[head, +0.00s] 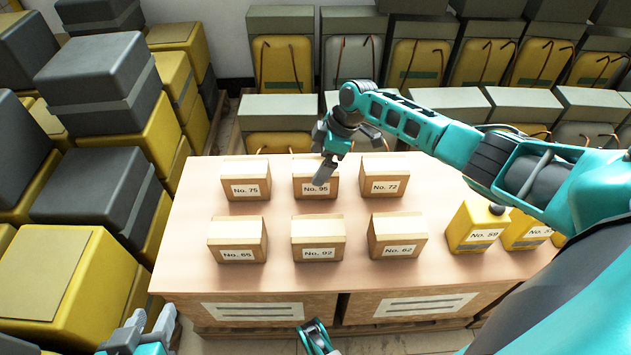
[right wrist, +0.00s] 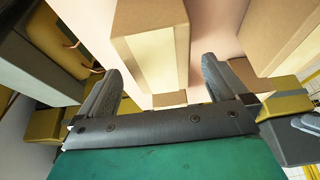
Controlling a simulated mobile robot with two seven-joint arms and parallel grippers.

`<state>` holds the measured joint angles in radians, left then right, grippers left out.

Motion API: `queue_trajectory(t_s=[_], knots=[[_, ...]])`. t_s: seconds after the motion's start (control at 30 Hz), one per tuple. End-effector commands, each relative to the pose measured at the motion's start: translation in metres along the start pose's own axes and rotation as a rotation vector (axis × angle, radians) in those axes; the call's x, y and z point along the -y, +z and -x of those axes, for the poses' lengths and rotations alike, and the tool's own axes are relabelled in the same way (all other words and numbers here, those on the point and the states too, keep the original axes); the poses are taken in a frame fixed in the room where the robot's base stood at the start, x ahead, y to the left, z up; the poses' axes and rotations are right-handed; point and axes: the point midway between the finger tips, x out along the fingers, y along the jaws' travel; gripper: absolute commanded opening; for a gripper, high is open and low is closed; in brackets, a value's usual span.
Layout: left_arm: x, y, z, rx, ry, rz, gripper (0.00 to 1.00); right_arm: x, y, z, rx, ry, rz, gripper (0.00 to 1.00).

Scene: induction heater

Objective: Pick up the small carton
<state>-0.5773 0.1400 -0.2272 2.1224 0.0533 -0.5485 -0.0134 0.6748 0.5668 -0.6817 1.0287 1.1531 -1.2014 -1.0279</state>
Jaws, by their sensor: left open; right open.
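Several small brown cartons with pale tape and number labels stand in two rows on the table. The back row holds No. 75 (head: 245,180), No. 95 (head: 303,182) and No. 72 (head: 385,178). The front row holds No. 65 (head: 238,240), No. 92 (head: 318,238) and No. 62 (head: 397,236). My right gripper (head: 325,165) is open at carton No. 95, one finger overlapping its right part in view. In the right wrist view, a carton (right wrist: 150,42) appears beyond and between the open fingers; contact cannot be told. My left gripper (head: 150,328) is open and empty at the bottom left.
Yellow containers, one labelled No. 59 (head: 475,227), stand at the right of the table (head: 190,215). Another carton (right wrist: 283,35) is at the right in the wrist view. Stacked yellow and grey cases (head: 60,270) line the left; more stand behind. Bare tabletop separates the cartons.

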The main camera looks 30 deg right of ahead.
Motion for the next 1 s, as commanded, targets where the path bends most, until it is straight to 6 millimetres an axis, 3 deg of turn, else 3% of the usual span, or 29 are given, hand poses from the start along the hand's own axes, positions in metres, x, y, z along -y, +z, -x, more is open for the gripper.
queue_trajectory(t_s=[1.0], knots=[[0.0006, 0.0024, -0.0019, -0.001, -0.001, -0.002, 0.43, -0.0003, 0.0017, -0.0076, 0.000, 0.001, 0.000, 1.00]])
